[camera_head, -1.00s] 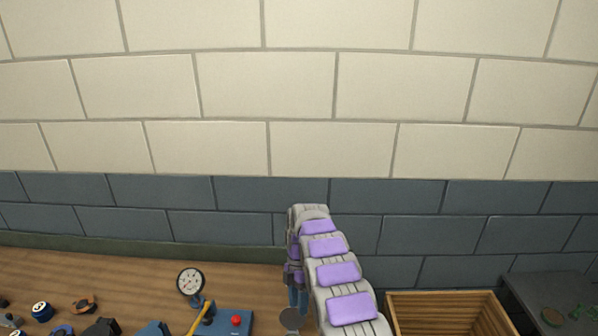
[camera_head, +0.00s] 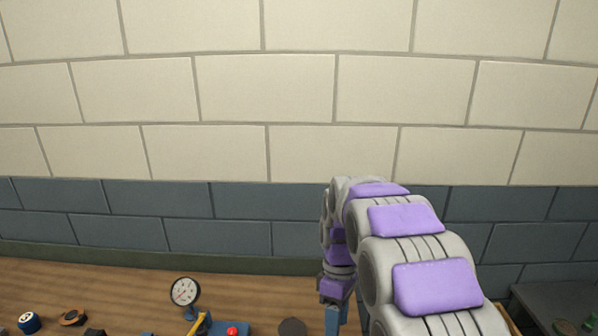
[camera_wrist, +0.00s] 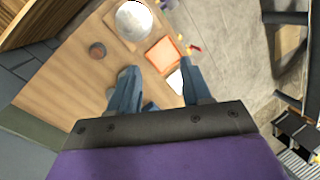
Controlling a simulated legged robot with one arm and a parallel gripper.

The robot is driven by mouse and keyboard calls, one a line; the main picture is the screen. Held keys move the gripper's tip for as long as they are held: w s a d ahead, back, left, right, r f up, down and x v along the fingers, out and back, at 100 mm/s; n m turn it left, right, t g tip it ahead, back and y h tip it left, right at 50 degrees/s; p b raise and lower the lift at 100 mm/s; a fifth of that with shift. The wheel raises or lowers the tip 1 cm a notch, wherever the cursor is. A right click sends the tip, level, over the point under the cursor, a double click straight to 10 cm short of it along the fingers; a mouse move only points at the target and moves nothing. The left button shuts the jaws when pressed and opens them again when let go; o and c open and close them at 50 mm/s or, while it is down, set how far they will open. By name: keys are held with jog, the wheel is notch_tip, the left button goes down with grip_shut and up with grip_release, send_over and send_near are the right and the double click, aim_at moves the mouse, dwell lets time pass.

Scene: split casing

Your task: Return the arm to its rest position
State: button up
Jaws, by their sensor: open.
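My arm, grey with purple pads, rises in the lower right of the head view, and part of my gripper (camera_head: 332,318) shows as a blue piece below it at the bottom edge. In the wrist view my gripper (camera_wrist: 158,82) has its two blue fingers spread well apart, with nothing held between them. It is above the wooden bench (camera_wrist: 60,85). The fingertips are cut off in the head view.
A gauge (camera_head: 184,292), a red button (camera_head: 232,331) and a round dark disc (camera_head: 292,328) stand on the bench. A silver round part (camera_wrist: 134,20) and an orange-edged tray (camera_wrist: 161,54) show in the wrist view. A tiled wall (camera_head: 300,90) stands behind.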

jog(key=s+d+f+m+b, duration=0.1)
jog(key=s+m, duration=0.3)
jog(key=s, duration=0.6)
jog(key=s+d+f+m+t+b, duration=0.1)
jog(key=s+d+f+m+b, duration=0.1)
jog(key=s, duration=0.8)
jog(key=s+d+f+m+t+b, duration=0.1)
jog(key=s+d+m+b, duration=0.2)
jog(key=s+m, duration=0.3)
jog(key=s, duration=0.4)
jog(key=shift+f+m, duration=0.3)
